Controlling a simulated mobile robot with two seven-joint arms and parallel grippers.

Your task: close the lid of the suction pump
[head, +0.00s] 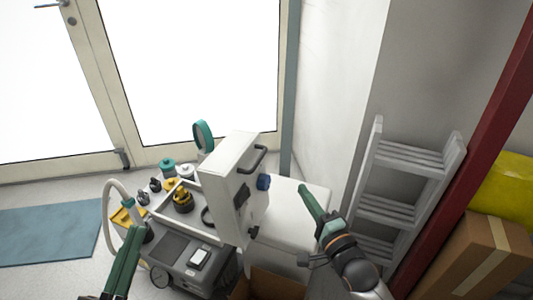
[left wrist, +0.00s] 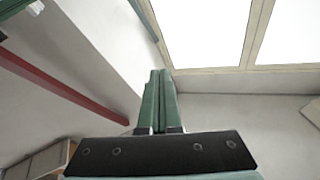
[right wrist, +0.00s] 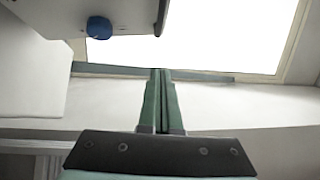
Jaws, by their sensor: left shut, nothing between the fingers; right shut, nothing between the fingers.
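The suction pump (head: 190,262) is a grey wheeled unit with pump parts on its top. Its white lid (head: 237,178) stands open, roughly upright, with a dark handle on it and a blue knob (head: 264,182) on its right side. The knob and part of the lid also show in the right wrist view (right wrist: 100,27). My right gripper (head: 305,188) is shut and empty, to the right of the lid and apart from it. My left gripper (head: 136,232) is shut and empty, in front of the pump's left side, near the pale hose.
A white box-like unit (head: 300,205) stands right of the lid. A ladder (head: 405,180) leans by the wall, with a cardboard box (head: 470,262) and a red post (head: 465,150) further right. A blue mat (head: 45,235) lies on the floor at left, before glass doors (head: 200,70).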

